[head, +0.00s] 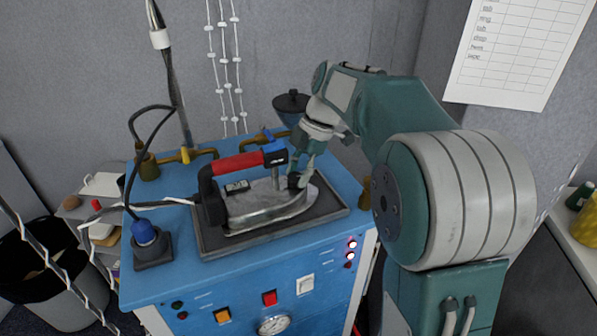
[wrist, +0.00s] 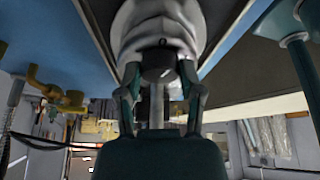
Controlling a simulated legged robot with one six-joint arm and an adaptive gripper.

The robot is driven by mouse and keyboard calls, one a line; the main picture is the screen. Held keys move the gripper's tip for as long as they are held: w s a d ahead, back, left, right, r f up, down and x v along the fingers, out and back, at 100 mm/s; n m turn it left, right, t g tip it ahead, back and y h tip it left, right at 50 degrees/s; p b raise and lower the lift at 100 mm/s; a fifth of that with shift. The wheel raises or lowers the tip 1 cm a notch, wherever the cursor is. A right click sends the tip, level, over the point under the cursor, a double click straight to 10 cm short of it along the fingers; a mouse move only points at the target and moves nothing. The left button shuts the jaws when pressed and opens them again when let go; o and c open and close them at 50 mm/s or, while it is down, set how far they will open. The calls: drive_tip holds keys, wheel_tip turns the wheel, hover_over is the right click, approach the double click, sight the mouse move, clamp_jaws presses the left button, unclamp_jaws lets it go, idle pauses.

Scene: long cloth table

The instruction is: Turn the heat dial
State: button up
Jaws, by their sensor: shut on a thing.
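An iron with a silver body (head: 262,208) and a red and black handle (head: 240,163) lies on a dark pad (head: 215,243) on top of a blue station. A dark round knob, which looks like the heat dial (head: 296,182), sits near the iron's right end, partly hidden by my gripper (head: 299,172). In the wrist view, my gripper (wrist: 158,74) has its two fingers closed in on either side of the dark dial (wrist: 157,58). The pale iron body shows just beyond it. Markings on the dial cannot be read.
The blue station (head: 220,290) has switches, lights and a gauge (head: 273,325) on its front. A cable runs from the iron's left end. Brass valves (head: 190,155) stand behind it. A blue-capped fitting (head: 147,235) is at the left, and a dark funnel-like part (head: 291,105) at the back.

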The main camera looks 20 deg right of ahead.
drive_tip(key=shift+s+f+m+t, duration=0.15)
drive_tip(key=shift+m+t, duration=0.55)
drive_tip(key=shift+m, duration=1.2)
drive_tip(key=o, duration=1.1)
drive_tip(key=shift+a, duration=0.1)
drive_tip(key=shift+o, duration=0.2)
drive_tip(key=shift+a, duration=0.1)
drive_tip(key=v, duration=1.2)
